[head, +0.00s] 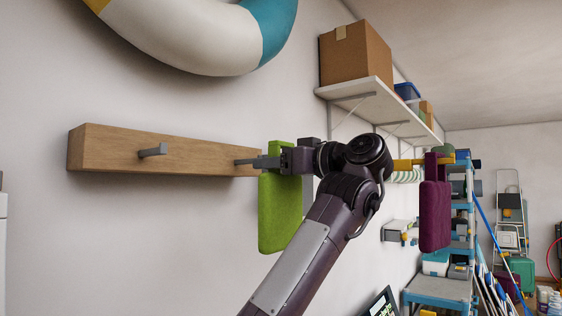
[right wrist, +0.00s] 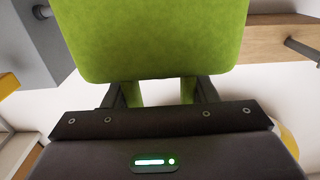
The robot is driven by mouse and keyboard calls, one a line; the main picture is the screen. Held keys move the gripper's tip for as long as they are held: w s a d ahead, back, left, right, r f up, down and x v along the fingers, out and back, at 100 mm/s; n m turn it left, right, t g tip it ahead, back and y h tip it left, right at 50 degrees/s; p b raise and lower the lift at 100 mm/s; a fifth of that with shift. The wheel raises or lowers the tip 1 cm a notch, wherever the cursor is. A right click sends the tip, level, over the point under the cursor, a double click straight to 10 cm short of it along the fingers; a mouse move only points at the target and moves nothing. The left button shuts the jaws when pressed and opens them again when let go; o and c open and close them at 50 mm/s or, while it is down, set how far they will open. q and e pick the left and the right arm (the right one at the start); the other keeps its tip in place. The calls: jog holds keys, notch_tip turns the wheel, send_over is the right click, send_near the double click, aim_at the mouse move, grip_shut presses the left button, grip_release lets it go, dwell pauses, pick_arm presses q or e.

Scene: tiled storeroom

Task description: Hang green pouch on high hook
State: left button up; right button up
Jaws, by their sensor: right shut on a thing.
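The green pouch (head: 280,212) hangs upright below my right gripper (head: 272,160), beside the right part of the wooden rail. In the right wrist view the green pouch (right wrist: 150,40) fills the top middle, with green strap-like parts between the fingers of my right gripper (right wrist: 160,93), which is shut on it. The wooden rail (head: 110,150) on the wall carries a grey hook (head: 152,150) at left and another hook (head: 243,162) at right, close to the gripper tip. I cannot tell whether the pouch touches that hook. My left gripper is out of view.
A maroon pouch (head: 434,215) hangs farther right on a yellow mount. A life ring (head: 190,35) is above the rail. A shelf (head: 355,90) with a cardboard box (head: 352,55) is at upper right. A grey block (right wrist: 45,40) with a peg shows in the right wrist view. The wall below the rail is clear.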

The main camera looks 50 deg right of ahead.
aim_at(236, 173)
jog(key=shift+w+a+f+p, duration=0.15)
jog(key=shift+w+p, duration=0.85)
jog(key=shift+w, duration=0.7)
jog(key=shift+w+a+f+p, duration=0.15)
jog(key=shift+w+p, duration=0.85)
jog(key=shift+w, duration=0.65)
jog(key=shift+w+f+b, duration=0.4)
jog(key=shift+w+b, duration=0.15)
jog(key=shift+b, duration=0.1)
jog(key=shift+w+b, duration=0.15)
jog(key=shift+b, duration=0.15)
jog(key=o, duration=1.5)
jog(key=shift+o, duration=0.2)
jog(key=s+b, duration=0.1)
jog(key=s, duration=0.1)
jog(key=s+b, duration=0.2)
jog(key=s, duration=0.1)
jog(key=s+b, duration=0.1)
jog(key=s, duration=0.1)
jog(key=shift+s+d+f, duration=0.1)
jog(key=shift+s+d, duration=0.15)
jog(key=shift+d, duration=0.05)
jog(key=shift+s, duration=0.2)
